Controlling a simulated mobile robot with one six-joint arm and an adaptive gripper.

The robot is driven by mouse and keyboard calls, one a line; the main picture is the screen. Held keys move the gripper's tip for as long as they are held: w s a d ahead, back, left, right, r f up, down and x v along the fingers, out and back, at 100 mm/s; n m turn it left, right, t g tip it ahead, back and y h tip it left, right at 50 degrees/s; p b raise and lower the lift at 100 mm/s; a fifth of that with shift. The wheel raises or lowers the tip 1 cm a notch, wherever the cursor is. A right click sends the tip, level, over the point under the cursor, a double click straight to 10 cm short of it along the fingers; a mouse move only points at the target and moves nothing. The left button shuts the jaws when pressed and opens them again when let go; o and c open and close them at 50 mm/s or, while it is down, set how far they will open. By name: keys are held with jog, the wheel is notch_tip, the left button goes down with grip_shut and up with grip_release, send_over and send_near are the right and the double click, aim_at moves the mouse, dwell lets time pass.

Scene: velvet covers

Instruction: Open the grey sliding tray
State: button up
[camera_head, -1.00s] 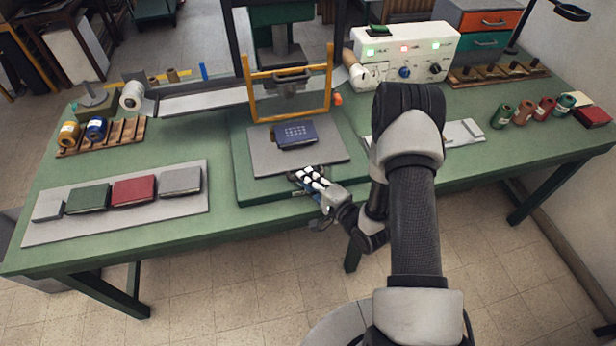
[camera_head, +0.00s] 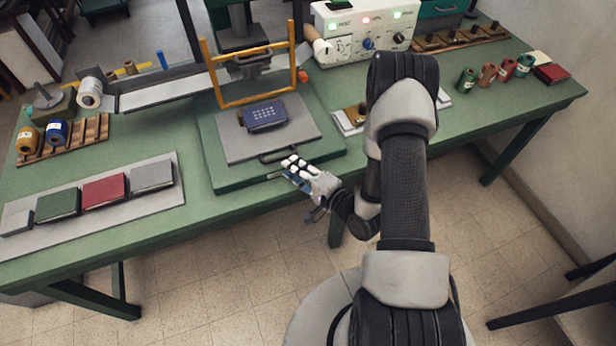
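The grey sliding tray (camera_head: 240,149) lies flat on the green base of the press, with a dark blue cover (camera_head: 264,117) on it. A dark handle (camera_head: 272,158) sits at the tray's front edge. My gripper (camera_head: 288,167) is just in front of the tray, close to the handle's right part, above the green base's front edge. I cannot tell whether it touches the handle. Its fingers are small in this view, and whether they are open or shut is unclear.
A yellow guard frame (camera_head: 216,92) stands behind the tray. A white control box (camera_head: 345,47) with lit lamps is at the back right. A grey board (camera_head: 107,219) with several covers lies left, and spools (camera_head: 467,80) stand right. The floor in front is clear.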

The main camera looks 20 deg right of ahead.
jog(key=v, duration=0.6)
jog(key=shift+s, duration=0.25)
jog(key=shift+d, duration=0.1)
jog(key=w+d+r+n+g+h, duration=0.4)
jog(key=w+r+n, duration=0.1)
jog(key=n, duration=0.3)
notch_tip(320, 180, up, 11)
jog(key=s+d+n+g+h, duration=0.2)
jog(key=h, duration=0.2)
jog(key=s+a+r+n+g, duration=0.1)
jog(key=s+a+r, duration=0.2)
jog(key=s, duration=0.4)
jog(key=s+a+r+n+g+y, duration=0.1)
jog(key=s+a+r+n, duration=0.1)
jog(key=s+a+r, duration=0.2)
jog(key=s+a+r+n+g, duration=0.1)
jog(key=s+a+r+g, duration=0.1)
jog(key=s, duration=0.9)
notch_tip(320, 180, up, 2)
jog(key=shift+a+r+y, duration=0.1)
jog(key=shift+a+y, duration=0.3)
jog(key=shift+a, duration=0.45)
